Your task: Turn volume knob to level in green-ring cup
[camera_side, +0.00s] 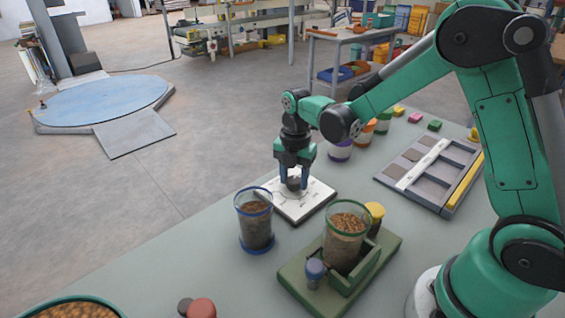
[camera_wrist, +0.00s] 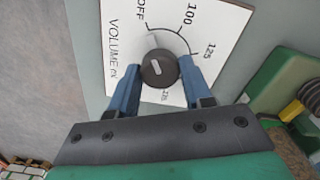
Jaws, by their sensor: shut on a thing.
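The dark round volume knob (camera_wrist: 157,71) has a white pointer line and sits on a white dial plate (camera_wrist: 118,55). In the wrist view the plate reads VOLUME, OFF, 100 and 125; another mark beside the right finger is partly hidden. My gripper (camera_side: 293,184) points down over the plate (camera_side: 312,206), its blue fingers shut on the knob's sides. The wrist view shows the gripper (camera_wrist: 161,74) too. The green-ring cup (camera_side: 345,232), a clear cup of brown grain, stands in a green holder (camera_side: 306,293). I cannot read its level marks.
A blue-ring cup (camera_side: 255,222) with brown grain stands left of the holder, close to the plate. A blue-topped knob (camera_side: 315,270) and a yellow-topped post (camera_side: 375,213) flank the green-ring cup. A grey tray (camera_side: 430,172) lies at the right. Coloured jars stand behind my gripper.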

